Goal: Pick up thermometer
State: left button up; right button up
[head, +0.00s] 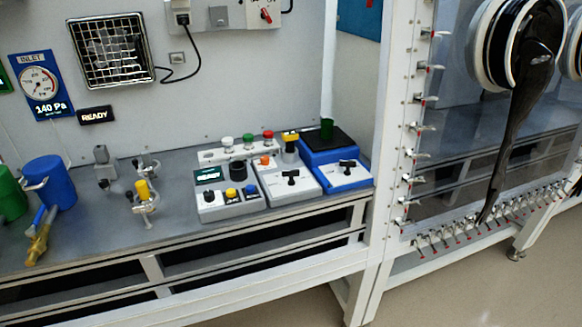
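I cannot make out a thermometer for certain in the head view. Small metal fittings stand on the grey bench (110,228). One is a silver fitting with a yellow part (146,197), and another is a small grey fitting (103,162) to its left. A brass piece with a blue handle (39,240) lies at the bench's left. Neither of my grippers is in view.
A blue cylinder (51,183) and a green cylinder (10,194) are at the left. Control boxes with knobs (225,192) and a blue-based device (338,170) fill the bench's right. A white post (395,130) and a gloved glovebox panel (520,70) stand further right.

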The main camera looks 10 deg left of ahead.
aim_at(289, 137)
jog(key=j+z, duration=0.2)
jog(key=j, duration=0.25)
jog(key=k+j+z, duration=0.2)
jog(key=j, duration=0.25)
jog(key=j+z, duration=0.2)
jog(key=j, duration=0.25)
